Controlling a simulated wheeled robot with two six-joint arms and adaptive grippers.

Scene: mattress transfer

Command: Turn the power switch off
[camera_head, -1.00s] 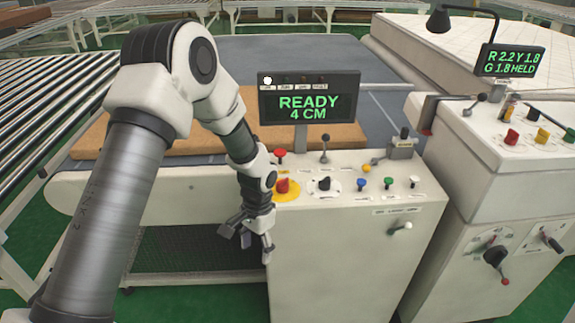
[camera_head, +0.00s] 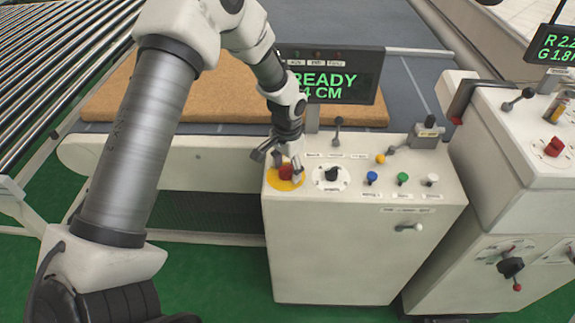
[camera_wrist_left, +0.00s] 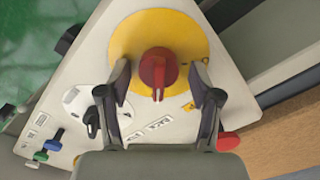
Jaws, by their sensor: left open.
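The power switch is most likely the red rotary knob (camera_head: 285,172) on a round yellow plate (camera_head: 297,184), at the left end of the white control console (camera_head: 360,255). My left gripper (camera_head: 279,167) is open right at the knob, one finger on each side in the head view. In the left wrist view the knob (camera_wrist_left: 158,68) sits between the two open fingers (camera_wrist_left: 161,82), with a visible gap on both sides. The yellow plate (camera_wrist_left: 135,35) lies beyond it. My right gripper is not in view.
A black selector (camera_head: 331,174), blue (camera_head: 372,178), green (camera_head: 402,179) and white (camera_head: 432,180) buttons and a lever (camera_head: 338,130) stand right of the knob. A red-capped control (camera_wrist_left: 228,141) is close to one finger. The display (camera_head: 333,80) reads READY, partly covered by my arm.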

